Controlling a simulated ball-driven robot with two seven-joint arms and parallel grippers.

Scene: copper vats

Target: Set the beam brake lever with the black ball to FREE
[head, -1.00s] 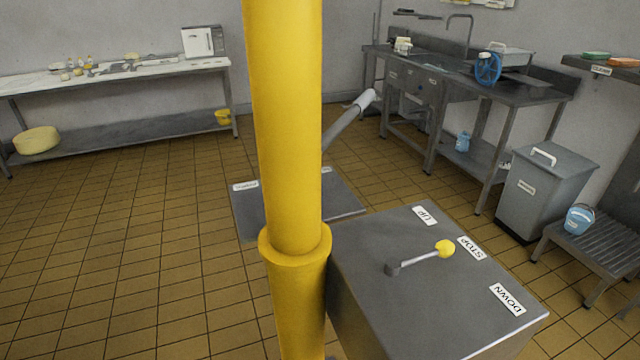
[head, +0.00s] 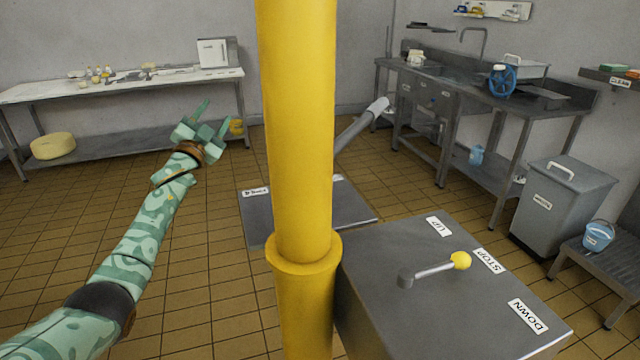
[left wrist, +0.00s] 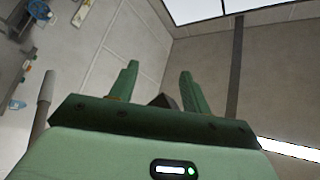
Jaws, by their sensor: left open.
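No lever with a black ball shows in these views. A lever with a yellow ball (head: 460,260) lies on a grey box with UP, STOP and DOWN labels, its ball beside STOP. Behind the yellow post, a thick grey lever (head: 362,122) with a pale end rises from a floor plate (head: 258,222). That plate bears small labels, too small to read and partly hidden by the post. My left gripper (head: 205,118) is open and empty, raised left of the post. Its two fingers (left wrist: 158,78) also show apart in the left wrist view. My right gripper is not in view.
The yellow post (head: 298,130) stands between my left gripper and both levers. The control box (head: 375,255) is at front right. A lidded grey bin (head: 560,205), a sink bench (head: 450,95) and a long table (head: 120,85) stand farther off.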

